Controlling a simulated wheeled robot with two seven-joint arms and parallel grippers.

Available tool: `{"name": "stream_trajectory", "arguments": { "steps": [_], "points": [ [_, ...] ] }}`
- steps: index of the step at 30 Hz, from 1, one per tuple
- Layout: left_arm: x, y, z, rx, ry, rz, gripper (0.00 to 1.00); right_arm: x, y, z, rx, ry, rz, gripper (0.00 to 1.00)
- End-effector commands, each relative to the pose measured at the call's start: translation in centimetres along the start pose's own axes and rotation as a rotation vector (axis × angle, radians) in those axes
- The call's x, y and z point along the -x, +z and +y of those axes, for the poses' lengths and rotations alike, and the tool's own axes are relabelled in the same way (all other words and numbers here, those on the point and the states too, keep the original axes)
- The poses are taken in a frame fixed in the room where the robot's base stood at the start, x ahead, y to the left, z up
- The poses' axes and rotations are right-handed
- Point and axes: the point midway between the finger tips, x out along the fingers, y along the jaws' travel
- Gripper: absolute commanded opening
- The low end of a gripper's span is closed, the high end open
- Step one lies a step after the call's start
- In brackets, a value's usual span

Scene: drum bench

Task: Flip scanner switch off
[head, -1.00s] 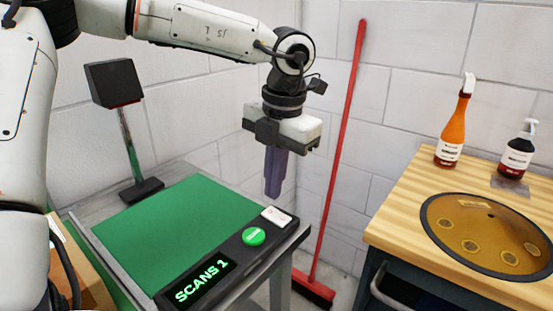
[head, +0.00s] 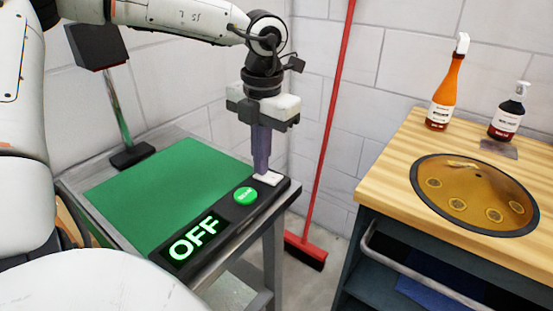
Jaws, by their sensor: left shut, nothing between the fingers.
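The scanner (head: 140,200) is a green pad on a grey table, with a black panel along its front right edge. Its display (head: 195,240) reads OFF in green letters. A round green button (head: 245,196) sits beside the display. The white switch (head: 268,178) is at the panel's far end. My left gripper (head: 261,172) is shut and empty, pointing down, its fingertips at the switch and seemingly touching it. The fingertips hide part of the switch. My right gripper is not in view.
A red broom (head: 327,130) leans on the wall between the tables. A black lamp-like head (head: 96,46) stands behind the pad.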

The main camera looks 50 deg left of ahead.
Motion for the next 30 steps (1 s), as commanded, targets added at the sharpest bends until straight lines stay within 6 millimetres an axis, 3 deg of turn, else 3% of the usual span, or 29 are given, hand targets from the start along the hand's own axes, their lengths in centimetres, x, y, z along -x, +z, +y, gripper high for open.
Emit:
{"name": "stream_trajectory", "arguments": {
  "steps": [30],
  "points": [
    [0.5,0.0,-1.7,-0.002,0.004,-0.001,0.0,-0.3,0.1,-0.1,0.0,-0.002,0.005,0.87]
  ]
}}
